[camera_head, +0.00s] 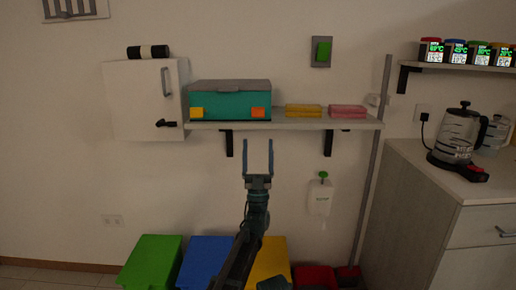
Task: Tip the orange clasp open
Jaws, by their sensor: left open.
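A teal box (229,101) with a grey lid sits at the left end of the wall shelf. Its lid looks closed. The orange clasp (260,112) is on the right part of its front face, and a yellow clasp (197,113) is on the left part. My left gripper (258,143) is open and empty. Its two fingers point up, just below the shelf edge and beneath the orange clasp, apart from it in the picture. My right gripper does not show.
The shelf (290,124) carries yellow sponges (303,110) and pink ones (347,111) to the right. A black bracket (229,143) hangs below. A white cabinet (140,100) is at the left, a grey pole (374,160) at the right. Coloured bins (150,262) stand on the floor.

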